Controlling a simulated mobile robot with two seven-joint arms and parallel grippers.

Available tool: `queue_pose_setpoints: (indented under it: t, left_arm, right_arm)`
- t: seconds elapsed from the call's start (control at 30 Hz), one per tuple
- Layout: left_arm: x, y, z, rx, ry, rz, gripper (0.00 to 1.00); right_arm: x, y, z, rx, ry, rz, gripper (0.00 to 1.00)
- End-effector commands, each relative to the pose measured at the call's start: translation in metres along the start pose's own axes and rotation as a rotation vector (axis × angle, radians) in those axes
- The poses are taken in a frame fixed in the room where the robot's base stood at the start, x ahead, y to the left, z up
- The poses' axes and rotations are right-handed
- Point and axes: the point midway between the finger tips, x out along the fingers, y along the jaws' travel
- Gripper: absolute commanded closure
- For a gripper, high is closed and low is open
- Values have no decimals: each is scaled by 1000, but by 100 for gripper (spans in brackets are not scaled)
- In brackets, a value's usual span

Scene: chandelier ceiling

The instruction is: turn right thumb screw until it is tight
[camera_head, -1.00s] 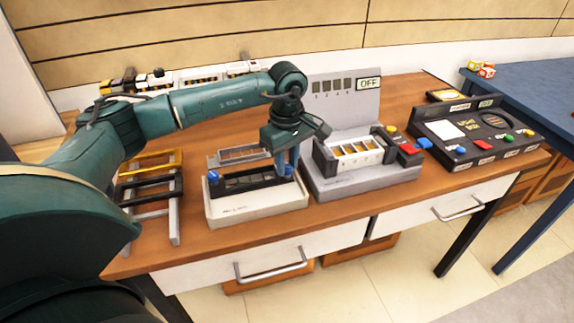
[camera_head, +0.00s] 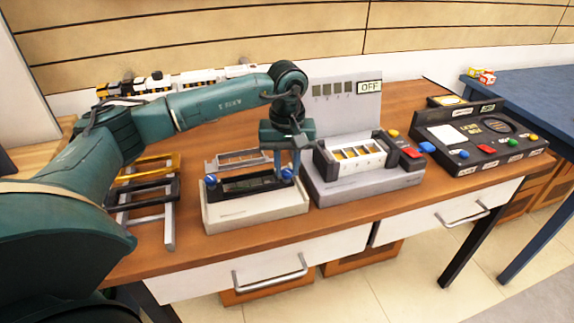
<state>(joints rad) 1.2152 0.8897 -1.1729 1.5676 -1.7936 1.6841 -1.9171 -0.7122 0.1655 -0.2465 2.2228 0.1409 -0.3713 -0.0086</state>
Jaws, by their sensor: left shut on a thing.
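The beige fixture tray (camera_head: 256,212) stands on the wooden bench with a dark frame (camera_head: 243,187) lying in it. A blue thumb screw (camera_head: 211,180) shows at the left end of the frame. The right blue thumb screw (camera_head: 288,174) is at the right end, partly hidden by my gripper. My left gripper (camera_head: 287,173) points down over the right end of the tray and is shut on the right thumb screw. My right gripper is not in view.
A grey machine (camera_head: 365,182) with an OFF display stands just right of the tray. A black control box (camera_head: 480,140) with coloured buttons is farther right. A rack of frames (camera_head: 147,190) stands left of the tray, under my arm. A toy train (camera_head: 150,84) lines the back edge.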

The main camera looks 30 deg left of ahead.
Motion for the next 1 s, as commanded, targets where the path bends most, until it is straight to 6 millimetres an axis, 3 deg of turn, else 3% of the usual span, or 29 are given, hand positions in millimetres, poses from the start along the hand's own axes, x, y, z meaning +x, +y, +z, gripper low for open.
queue_pose_setpoints:
  t: [0.5,0.53,0.77,1.0]
  left_arm:
    - [-1,0,0,19,1,2,99]
    - [-1,0,0,19,1,2,74]
    - [0,0,0,18,0,1,55]
    - [-1,0,0,17,0,0,54]
  right_arm:
    - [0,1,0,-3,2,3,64]
    - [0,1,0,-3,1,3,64]
    - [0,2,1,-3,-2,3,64]
    - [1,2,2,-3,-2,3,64]
